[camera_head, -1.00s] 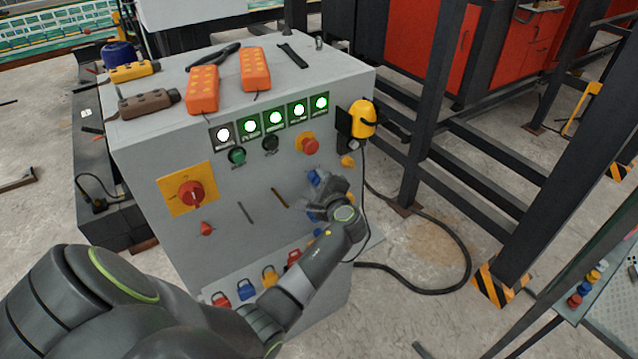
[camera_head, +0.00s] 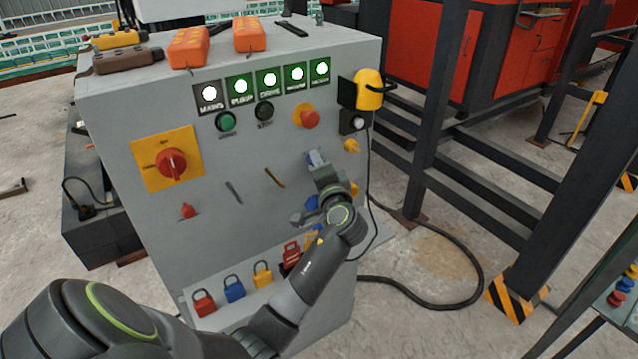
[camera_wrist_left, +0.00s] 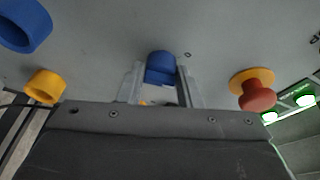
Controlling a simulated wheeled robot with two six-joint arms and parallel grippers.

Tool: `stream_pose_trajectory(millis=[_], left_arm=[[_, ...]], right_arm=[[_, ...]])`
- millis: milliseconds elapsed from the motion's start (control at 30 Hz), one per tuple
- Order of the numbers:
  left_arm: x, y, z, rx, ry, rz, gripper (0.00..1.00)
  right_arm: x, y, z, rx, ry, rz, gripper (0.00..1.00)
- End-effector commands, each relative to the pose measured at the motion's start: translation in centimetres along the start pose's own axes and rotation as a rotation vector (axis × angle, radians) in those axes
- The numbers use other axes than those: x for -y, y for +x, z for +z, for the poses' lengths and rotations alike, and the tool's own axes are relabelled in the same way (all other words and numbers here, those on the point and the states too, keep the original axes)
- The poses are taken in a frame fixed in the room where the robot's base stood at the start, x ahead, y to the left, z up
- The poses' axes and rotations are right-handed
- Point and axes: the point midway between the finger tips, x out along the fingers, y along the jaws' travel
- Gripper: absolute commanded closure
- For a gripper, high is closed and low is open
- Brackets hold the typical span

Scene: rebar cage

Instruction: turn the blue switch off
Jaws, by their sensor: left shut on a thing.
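A blue switch (camera_wrist_left: 161,67) on the grey panel sits between the two fingers of my left gripper (camera_wrist_left: 160,82) in the left wrist view. My left gripper is shut on it. In the head view my left gripper (camera_head: 317,163) is at the right part of the panel, below the red push button, and mostly covers the switch. A second blue knob (camera_head: 311,203) is lower on the panel, partly behind my arm; a blue knob also shows at the upper left of the wrist view (camera_wrist_left: 25,25). My right gripper is not in view.
The grey cabinet (camera_head: 110,120) carries a red rotary switch (camera_head: 172,164), a red push button (camera_head: 309,118), a yellow knob (camera_head: 351,146) and several lit indicators. Coloured padlocks (camera_head: 234,289) sit along its bottom. A yellow device (camera_head: 369,90) and dark steel posts stand right.

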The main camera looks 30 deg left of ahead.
Motion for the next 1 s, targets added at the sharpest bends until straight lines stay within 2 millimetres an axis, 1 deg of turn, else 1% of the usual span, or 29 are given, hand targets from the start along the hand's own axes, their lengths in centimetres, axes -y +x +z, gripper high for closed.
stream_pose_trajectory(millis=[33, 233, 300, 333, 500, 867, 1000], left_arm=[[-0.7, 0.0, 0.2, -0.006, -0.045, -0.021, 0.91], [-0.7, 0.0, 0.2, -0.017, -0.213, -0.075, 0.91], [-0.7, 0.0, 0.1, -0.02, -0.263, -0.09, 0.91], [-0.6, 0.0, 0.1, -0.021, -0.281, -0.095, 0.91], [-0.3, 0.0, 0.0, -0.026, -0.361, -0.12, 0.91], [-0.3, 0.1, 0.0, -0.032, -0.475, -0.157, 0.91], [-0.3, 0.1, 0.0, -0.036, -0.518, -0.171, 0.91]], right_arm=[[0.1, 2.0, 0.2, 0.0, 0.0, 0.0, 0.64], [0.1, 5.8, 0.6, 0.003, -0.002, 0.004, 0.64], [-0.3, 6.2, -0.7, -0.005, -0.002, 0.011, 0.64], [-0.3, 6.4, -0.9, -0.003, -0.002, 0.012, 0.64], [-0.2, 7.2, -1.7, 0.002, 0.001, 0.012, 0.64], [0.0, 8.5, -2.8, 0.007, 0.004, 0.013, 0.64], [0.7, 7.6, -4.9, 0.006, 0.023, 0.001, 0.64]])
